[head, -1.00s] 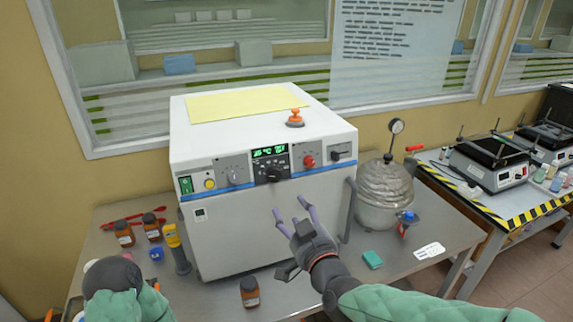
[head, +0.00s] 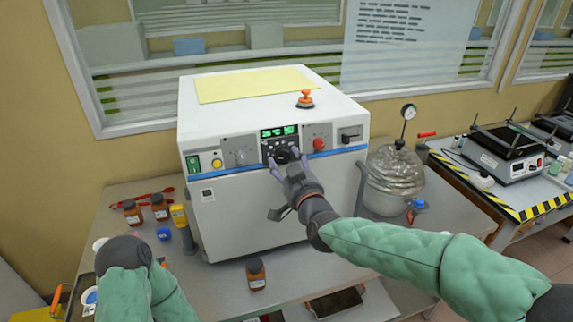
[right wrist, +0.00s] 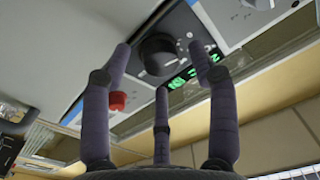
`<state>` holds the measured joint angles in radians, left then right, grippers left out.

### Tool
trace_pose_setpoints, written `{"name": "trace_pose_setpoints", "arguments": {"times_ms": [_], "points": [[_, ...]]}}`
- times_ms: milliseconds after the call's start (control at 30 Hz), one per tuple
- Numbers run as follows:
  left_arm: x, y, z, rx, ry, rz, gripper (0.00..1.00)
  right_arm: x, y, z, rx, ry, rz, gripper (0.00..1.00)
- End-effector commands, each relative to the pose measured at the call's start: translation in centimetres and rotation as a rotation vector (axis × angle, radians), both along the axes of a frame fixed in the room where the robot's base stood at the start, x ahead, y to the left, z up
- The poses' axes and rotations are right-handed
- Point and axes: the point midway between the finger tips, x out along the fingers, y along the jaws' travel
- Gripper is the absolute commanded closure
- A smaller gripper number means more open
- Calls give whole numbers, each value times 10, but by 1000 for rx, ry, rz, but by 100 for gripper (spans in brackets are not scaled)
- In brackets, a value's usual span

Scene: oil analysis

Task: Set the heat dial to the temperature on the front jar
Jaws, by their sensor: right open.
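The heat dial (head: 287,155) is a black knob below a green-lit display (head: 279,131) on the front of a white oven (head: 250,215). The display seems to show a °C value, too small to read surely. My right gripper (head: 287,161) is open at the dial. In the right wrist view, the black dial (right wrist: 158,55) lies between the spread fingertips of this gripper (right wrist: 162,70); contact cannot be told. The front jar (head: 256,274) is brown with a dark cap and stands before the oven; its label is unreadable. My left arm shows at lower left, its gripper out of view.
A red knob (head: 319,144) and a grey dial (head: 240,157) flank the heat dial.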

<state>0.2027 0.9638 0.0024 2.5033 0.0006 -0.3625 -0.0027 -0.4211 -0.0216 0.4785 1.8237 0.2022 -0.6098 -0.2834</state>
Motion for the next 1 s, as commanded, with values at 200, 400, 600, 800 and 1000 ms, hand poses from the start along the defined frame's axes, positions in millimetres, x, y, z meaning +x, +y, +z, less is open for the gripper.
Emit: {"name": "trace_pose_setpoints", "arguments": {"times_ms": [200, 400, 600, 800, 1000], "points": [[0, 0, -1, 0, 0, 0, 60, 7, 2, 0, 0, 0, 0, 40], [0, 0, -1, 0, 0, 0, 60, 7, 2, 0, 0, 0, 0, 40], [0, 0, -1, 0, 0, 0, 60, 7, 2, 0, 0, 0, 0, 91], [0, 0, -1, 0, 0, 0, 60, 7, 3, -1, 1, 1, 0, 96], [0, 0, -2, 0, 0, 0, 60, 7, 3, -1, 35, 12, -7, 96]]}}
